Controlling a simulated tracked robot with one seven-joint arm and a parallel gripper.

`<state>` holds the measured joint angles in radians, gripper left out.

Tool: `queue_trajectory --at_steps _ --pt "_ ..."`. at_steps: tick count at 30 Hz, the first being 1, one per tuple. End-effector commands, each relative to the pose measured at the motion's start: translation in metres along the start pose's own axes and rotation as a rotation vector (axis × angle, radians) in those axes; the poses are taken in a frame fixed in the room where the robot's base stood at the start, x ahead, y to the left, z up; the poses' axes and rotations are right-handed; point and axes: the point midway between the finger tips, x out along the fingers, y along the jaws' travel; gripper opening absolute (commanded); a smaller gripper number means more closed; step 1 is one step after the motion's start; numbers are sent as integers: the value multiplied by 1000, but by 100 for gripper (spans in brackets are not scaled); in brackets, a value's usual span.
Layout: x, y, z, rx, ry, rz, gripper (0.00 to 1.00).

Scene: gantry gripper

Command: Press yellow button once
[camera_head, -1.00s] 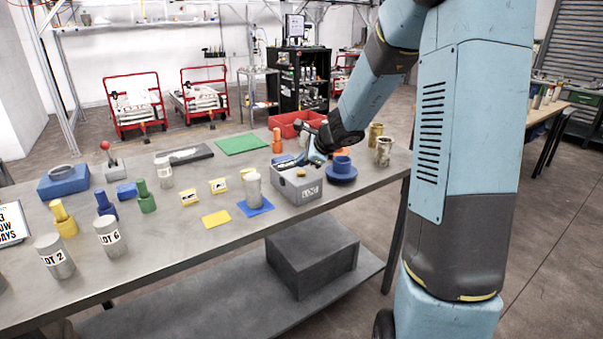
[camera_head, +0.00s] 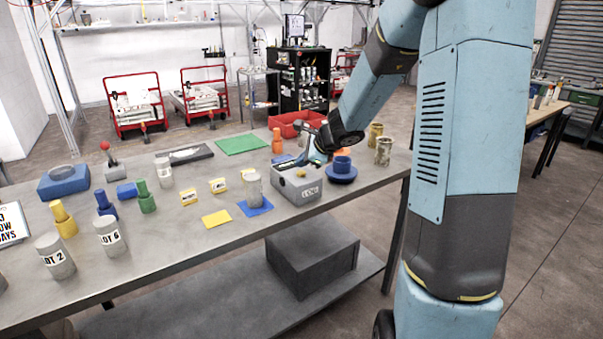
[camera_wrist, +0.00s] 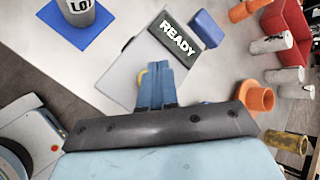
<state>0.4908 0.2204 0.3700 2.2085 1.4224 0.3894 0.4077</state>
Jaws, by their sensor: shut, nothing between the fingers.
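The yellow button (camera_wrist: 143,76) shows as a small yellow edge in the wrist view, just left of my fingertips and partly hidden by them. It belongs to a grey box (camera_head: 297,190) with a dark panel reading "READY" (camera_wrist: 178,40). The box stands near the right end of the grey table in the head view. My gripper (camera_wrist: 155,70) is shut and empty, its blue fingers together over the box top. Whether the fingertips touch the button cannot be told.
A grey cylinder (camera_head: 253,187) on a blue mat (camera_head: 255,209) stands left of the box. A blue round part (camera_head: 342,170) stands close on its right, with brass parts (camera_head: 383,152) beyond. A red bin (camera_head: 290,122) lies behind. Several labelled cylinders stand farther left.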

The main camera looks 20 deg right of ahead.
Motion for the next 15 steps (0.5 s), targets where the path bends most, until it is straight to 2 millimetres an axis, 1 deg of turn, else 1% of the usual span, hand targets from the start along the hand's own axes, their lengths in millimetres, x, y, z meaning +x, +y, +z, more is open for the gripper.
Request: queue_trajectory --at_steps 7,15 --pt "4 4 -4 1 1 1 0" --pt "4 4 -4 0 0 0 0"
